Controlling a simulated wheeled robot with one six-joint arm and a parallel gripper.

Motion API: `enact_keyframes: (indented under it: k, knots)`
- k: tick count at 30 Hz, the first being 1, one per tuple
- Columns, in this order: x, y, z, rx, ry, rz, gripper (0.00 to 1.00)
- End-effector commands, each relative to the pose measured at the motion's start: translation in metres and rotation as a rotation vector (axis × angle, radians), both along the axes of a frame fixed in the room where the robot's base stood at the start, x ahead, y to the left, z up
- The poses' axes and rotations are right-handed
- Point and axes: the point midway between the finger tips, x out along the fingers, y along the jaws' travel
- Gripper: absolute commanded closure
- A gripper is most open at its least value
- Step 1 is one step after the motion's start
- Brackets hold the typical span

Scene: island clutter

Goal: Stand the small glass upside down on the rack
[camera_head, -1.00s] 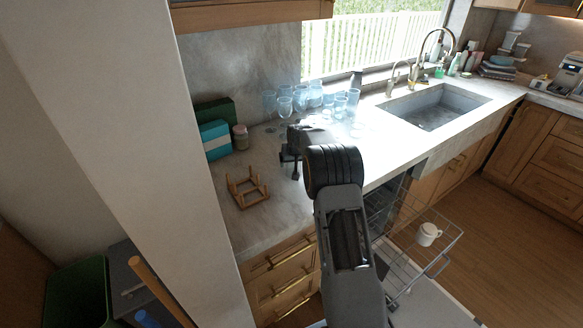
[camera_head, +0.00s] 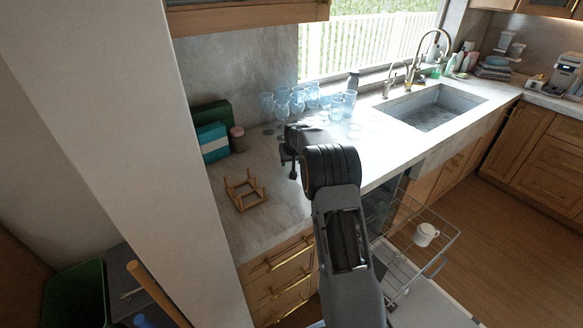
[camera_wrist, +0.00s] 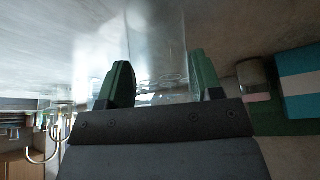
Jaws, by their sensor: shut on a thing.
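The wooden rack (camera_head: 245,190), a small frame with upright pegs, stands on the near-left counter. My gripper (camera_head: 289,162) is above the counter, to the right of the rack and higher in the picture, in front of the group of glasses. In the wrist view the fingers of my gripper (camera_wrist: 160,80) are apart, with a faint, clear small glass (camera_wrist: 158,62) between them. Its outline is hard to make out, so I cannot tell which way up it is. In the head view my wrist and gripper hide it.
Several bluish glasses (camera_head: 297,100) stand on the counter behind my gripper. A teal-and-white box (camera_head: 212,143) and a lidded jar (camera_head: 238,139) stand behind the rack. The sink (camera_head: 432,108) is at right. An open wire dishwasher basket (camera_head: 405,262) holds a white mug (camera_head: 426,234).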

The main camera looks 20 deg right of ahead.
Motion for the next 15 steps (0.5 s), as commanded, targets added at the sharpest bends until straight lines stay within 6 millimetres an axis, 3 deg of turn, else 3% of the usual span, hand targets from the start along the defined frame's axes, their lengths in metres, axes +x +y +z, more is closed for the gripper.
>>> enact_keyframes:
  k: [15]
  knots:
    - [0.0,0.0,0.036,-0.001,-0.003,0.0,0.59]
